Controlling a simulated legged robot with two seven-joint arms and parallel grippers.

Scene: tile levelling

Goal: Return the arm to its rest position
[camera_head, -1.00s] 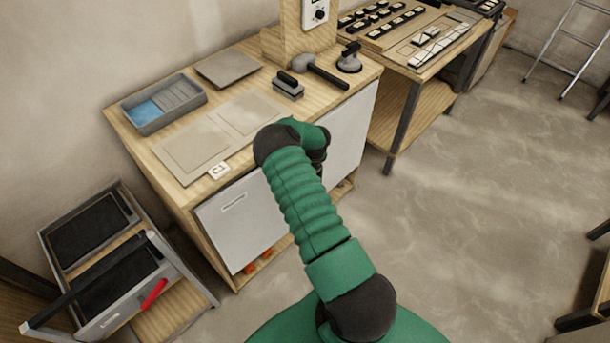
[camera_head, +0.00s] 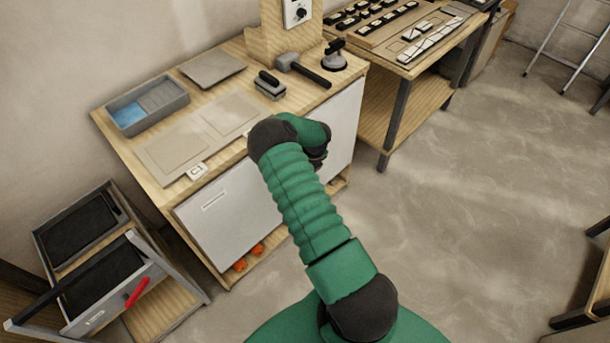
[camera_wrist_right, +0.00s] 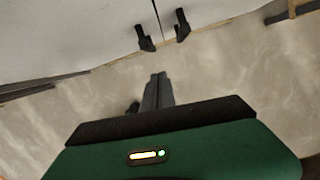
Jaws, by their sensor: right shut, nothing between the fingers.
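My right arm (camera_head: 305,215), green with dark joints, reaches up from the bottom of the head view and bends in front of the workbench. Its gripper is mostly hidden behind the wrist in that view. In the right wrist view my right gripper (camera_wrist_right: 158,88) shows two dark fingers pressed together with nothing between them, over bare floor. My left gripper is in neither view.
The workbench (camera_head: 120,128) bears a grey tray (camera_head: 172,97), a flat grey plate (camera_head: 213,68), a mallet (camera_head: 303,69) and a suction cup (camera_head: 335,57). A second table (camera_head: 425,68) stands behind. A drawer cart (camera_head: 160,318) is at left.

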